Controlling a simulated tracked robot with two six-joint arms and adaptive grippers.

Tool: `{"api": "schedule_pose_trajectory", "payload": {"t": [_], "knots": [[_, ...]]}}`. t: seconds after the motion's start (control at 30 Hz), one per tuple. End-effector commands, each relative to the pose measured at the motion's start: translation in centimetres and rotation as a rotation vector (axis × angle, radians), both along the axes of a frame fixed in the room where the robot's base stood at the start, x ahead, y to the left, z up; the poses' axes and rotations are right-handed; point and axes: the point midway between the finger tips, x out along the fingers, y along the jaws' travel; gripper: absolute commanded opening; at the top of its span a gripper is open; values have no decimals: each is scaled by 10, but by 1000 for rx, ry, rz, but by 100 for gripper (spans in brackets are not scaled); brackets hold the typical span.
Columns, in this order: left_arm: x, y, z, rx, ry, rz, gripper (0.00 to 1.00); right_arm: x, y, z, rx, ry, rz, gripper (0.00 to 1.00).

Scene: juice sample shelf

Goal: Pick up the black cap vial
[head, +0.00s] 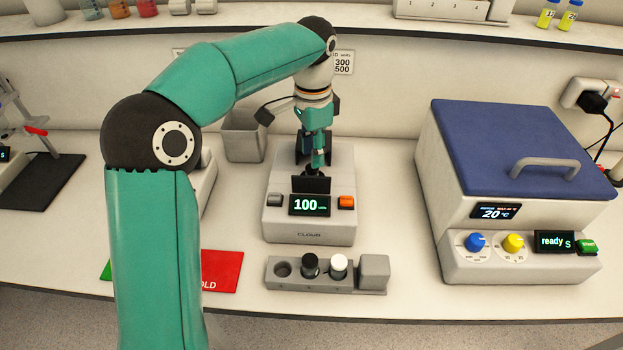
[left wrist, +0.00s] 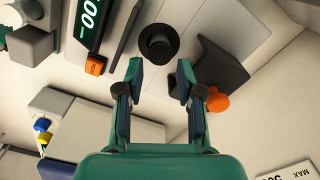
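The black cap vial (head: 310,262) stands upright in a small grey rack (head: 276,283) at the front of the bench, left of a white cap vial (head: 339,263). My left gripper (head: 317,166) is well behind the rack, pointing down over the grey CLOUD device (head: 309,238) with the green 100 display. In the left wrist view my left gripper (left wrist: 159,72) is open with nothing between its fingers. A round black part (left wrist: 159,43) of the device lies just beyond the fingertips. My right gripper is not in view.
A blue-lidded box (head: 520,145) with knobs stands at the right. A red mat (head: 222,268) lies left of the rack, partly behind my left arm. A grey bin (head: 243,140) stands behind the device. The bench between rack and blue-lidded box is clear.

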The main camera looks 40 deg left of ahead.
Motion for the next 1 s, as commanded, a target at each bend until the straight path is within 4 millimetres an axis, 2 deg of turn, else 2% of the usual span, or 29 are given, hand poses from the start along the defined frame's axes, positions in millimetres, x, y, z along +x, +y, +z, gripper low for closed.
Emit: {"api": "schedule_pose_trajectory", "payload": {"t": [0.4,0.67,0.7,0.77,0.9,1.0], "knots": [[-1,1,-52,1,3,1,37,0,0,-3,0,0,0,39],[0,1,-55,1,1,1,37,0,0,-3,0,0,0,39],[0,1,-55,1,1,1,35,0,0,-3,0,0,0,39],[0,1,-55,0,1,1,25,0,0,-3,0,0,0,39],[0,0,-55,0,1,1,2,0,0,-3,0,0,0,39],[0,0,-55,0,1,1,0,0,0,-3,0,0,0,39]]}}
